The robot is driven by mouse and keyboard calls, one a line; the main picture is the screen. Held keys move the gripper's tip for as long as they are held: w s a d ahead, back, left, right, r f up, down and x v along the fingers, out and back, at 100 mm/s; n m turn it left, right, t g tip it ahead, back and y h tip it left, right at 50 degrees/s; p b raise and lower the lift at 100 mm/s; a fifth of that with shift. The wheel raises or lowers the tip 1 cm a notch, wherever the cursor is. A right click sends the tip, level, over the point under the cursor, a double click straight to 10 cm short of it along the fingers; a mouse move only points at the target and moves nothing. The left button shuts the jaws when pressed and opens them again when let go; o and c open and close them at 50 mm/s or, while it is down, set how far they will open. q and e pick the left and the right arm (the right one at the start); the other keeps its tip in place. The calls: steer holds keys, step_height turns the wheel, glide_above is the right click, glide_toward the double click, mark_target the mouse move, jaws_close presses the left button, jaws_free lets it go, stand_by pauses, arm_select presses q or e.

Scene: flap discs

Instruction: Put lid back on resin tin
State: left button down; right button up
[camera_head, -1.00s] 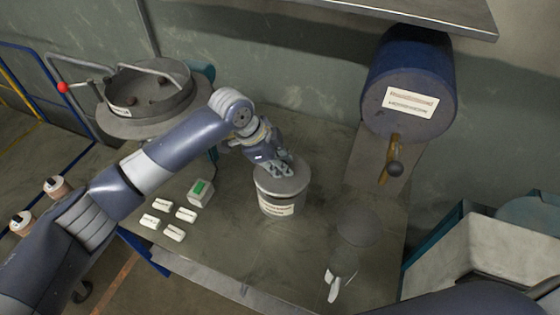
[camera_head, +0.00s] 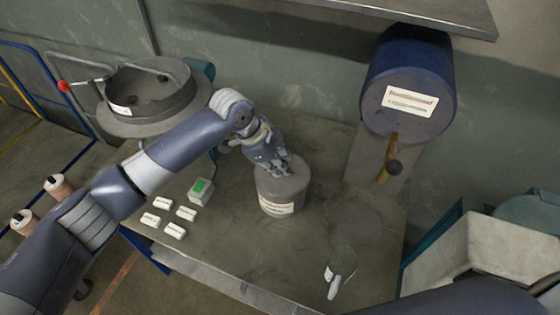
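The resin tin (camera_head: 280,208) is a grey cylinder with a white label, upright on the bench. Its top (camera_head: 292,186) is grey and flat and looks covered, with the lid sitting level and no clear gap below it. My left gripper (camera_head: 279,170) points down with its fingertips at the top of the tin, on the far side. The fingers hide part of the top, and I cannot tell whether they grip the lid's edge or only touch it.
Several white blocks (camera_head: 174,231) and a green-screened device (camera_head: 201,190) lie left. A blue drum (camera_head: 408,85) stands behind right.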

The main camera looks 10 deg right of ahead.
stand_by(0.6)
stand_by(0.3)
arm_select(q)
steer(key=c, duration=0.8)
jaws_free()
steer(key=shift+p, duration=0.3)
steer(key=shift+r+p, duration=3.15)
steer(key=shift+r, duration=0.35)
steer(key=shift+c, duration=0.3)
jaws_close()
